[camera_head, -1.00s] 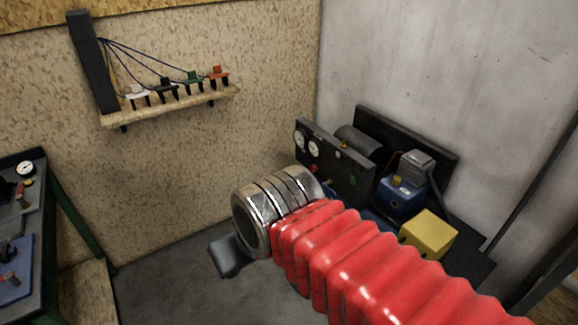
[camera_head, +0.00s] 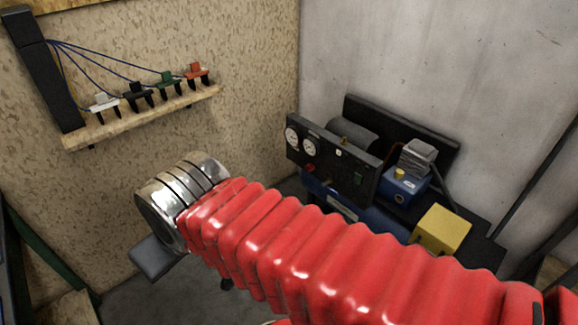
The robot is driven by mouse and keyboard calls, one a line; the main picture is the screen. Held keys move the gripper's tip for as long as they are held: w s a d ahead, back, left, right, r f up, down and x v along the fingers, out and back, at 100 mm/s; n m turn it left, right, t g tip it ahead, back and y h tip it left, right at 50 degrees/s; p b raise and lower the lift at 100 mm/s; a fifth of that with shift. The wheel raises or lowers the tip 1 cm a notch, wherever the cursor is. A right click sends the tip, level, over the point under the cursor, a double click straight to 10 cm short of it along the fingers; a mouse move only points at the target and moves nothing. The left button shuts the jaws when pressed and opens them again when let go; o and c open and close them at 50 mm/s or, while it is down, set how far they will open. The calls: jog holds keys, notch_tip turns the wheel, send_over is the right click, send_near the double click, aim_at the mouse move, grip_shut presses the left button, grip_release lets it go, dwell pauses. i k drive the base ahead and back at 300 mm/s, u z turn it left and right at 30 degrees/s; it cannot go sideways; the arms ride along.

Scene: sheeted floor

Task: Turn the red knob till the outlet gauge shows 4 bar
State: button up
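A black panel (camera_head: 345,163) stands in the corner on the right. It carries two round white gauges side by side, a left gauge (camera_head: 291,137) and a right gauge (camera_head: 309,147). Their needles are too small to read, and I cannot tell which is the outlet gauge. A small red knob (camera_head: 310,168) sits below the gauges on the panel. My arm, in a red bellows sleeve, crosses the lower middle. Its metal wrist points left, away from the knob. A grey part of my gripper (camera_head: 153,257) shows below the wrist; its fingers cannot be made out.
A blue compressor tank (camera_head: 345,208) lies behind my arm, with a blue pump unit (camera_head: 405,186) and a yellow box (camera_head: 441,230) to the right. A wall shelf (camera_head: 140,119) holds several coloured clamps. A green bench frame (camera_head: 45,250) stands at left. Grey floor is bare at lower left.

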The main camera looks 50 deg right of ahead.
aim_at(309, 167)
jog(key=z, duration=0.25)
jog(key=i, duration=1.35)
jog(key=z, duration=0.4)
